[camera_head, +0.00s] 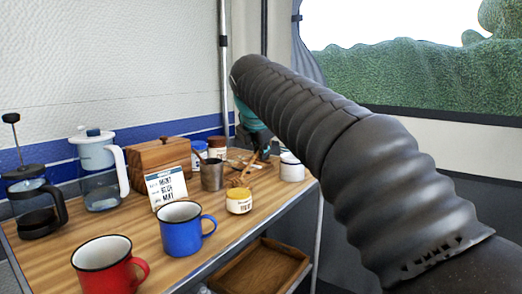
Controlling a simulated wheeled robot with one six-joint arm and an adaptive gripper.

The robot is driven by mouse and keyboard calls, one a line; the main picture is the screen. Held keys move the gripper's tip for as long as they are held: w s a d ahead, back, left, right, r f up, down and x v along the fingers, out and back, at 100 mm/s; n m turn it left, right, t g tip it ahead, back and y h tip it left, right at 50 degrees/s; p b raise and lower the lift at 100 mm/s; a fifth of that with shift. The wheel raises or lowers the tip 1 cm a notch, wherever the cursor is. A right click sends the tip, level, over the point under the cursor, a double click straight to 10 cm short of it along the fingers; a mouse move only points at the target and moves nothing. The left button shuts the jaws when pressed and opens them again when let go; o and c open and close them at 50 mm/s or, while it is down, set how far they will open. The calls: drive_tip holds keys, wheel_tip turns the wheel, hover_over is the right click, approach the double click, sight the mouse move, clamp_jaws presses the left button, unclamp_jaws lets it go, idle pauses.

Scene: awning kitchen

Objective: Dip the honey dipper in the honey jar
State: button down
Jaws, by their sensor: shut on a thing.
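The honey dipper (240,181), a light brown wooden stick with a thicker lower end, slants down to the left. Its lower end appears just above or behind the jar's top; I cannot tell whether it touches the jar or is inside it. My gripper (264,154) is shut on the dipper's upper end, behind and to the right of the jar. My arm partly hides the gripper, and the fingers are small in view.
A metal pitcher (212,175) stands left of the dipper, and a white mug (291,168) to its right. A blue mug (180,232), red mug (103,266), sign (167,187), wooden box (159,164) and glass jug (98,172) crowd the left. Jars (217,148) stand behind.

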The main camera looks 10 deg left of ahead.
drive_tip(key=shift+f+b, duration=0.45)
drive_tip(key=shift+f, duration=0.3)
idle(1.2)
wheel_tip(320, 180, up, 5)
drive_tip(key=p, duration=0.5)
drive_tip(key=shift+r, duration=1)
drive_tip(key=shift+s, duration=0.1)
